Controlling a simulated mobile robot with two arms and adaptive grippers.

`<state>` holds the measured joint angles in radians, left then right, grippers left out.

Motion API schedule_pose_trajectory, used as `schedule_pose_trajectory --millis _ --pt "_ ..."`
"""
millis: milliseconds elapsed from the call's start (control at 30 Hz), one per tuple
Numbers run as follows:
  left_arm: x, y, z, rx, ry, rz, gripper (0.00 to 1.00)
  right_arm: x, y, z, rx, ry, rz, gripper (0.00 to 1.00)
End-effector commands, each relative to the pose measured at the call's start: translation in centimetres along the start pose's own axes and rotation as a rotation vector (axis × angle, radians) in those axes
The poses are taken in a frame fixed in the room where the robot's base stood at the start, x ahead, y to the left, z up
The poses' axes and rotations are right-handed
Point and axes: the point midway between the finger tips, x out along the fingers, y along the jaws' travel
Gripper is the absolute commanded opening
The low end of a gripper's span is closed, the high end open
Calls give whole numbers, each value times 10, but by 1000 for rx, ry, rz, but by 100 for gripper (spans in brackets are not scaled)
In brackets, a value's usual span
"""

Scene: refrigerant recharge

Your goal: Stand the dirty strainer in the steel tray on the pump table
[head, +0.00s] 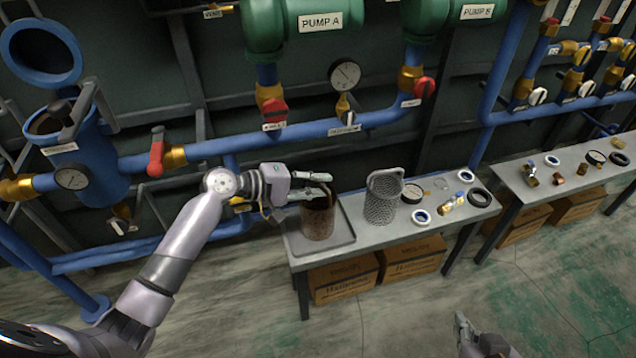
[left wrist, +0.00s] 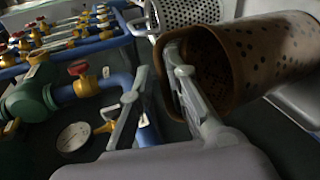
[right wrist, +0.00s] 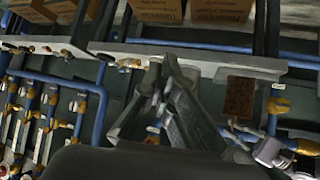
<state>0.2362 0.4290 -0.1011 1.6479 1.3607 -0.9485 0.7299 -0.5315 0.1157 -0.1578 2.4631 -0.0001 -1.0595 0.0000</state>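The dirty strainer (head: 317,222), a rusty brown perforated cylinder, stands upright in the steel tray (head: 343,246) at the left end of the pump table (head: 415,232). In the left wrist view the strainer (left wrist: 270,50) shows its open mouth towards the camera. My left gripper (head: 322,184) is at the strainer's top rim, with its fingers apart. In the left wrist view one finger overlaps the strainer's mouth and the other is outside it; contact is unclear. My right gripper (head: 474,330) is low at the front, fingers apart and empty.
A clean mesh strainer (head: 381,205) stands right of the tray, also seen in the left wrist view (left wrist: 190,12). Rings, a gauge and small fittings lie further right. Cardboard boxes (head: 343,280) are under the table. Blue pipes with red valves run behind; a second table (head: 560,182) is at right.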

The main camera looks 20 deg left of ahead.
Motion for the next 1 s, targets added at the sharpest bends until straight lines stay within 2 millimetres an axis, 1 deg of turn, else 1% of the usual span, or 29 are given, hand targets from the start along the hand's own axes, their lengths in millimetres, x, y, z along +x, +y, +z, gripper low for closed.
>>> schedule_pose_trajectory --millis 267,467,1000 --pt "0 -1 0 0 0 -2 16 0 0 0 0 -2 0 0" --pt "-5 0 0 0 0 -2 16 -2 1 6 0 -39 2 0" --pt "-19 -1 0 -1 0 -2 16 -14 4 41 6 -201 9 0"
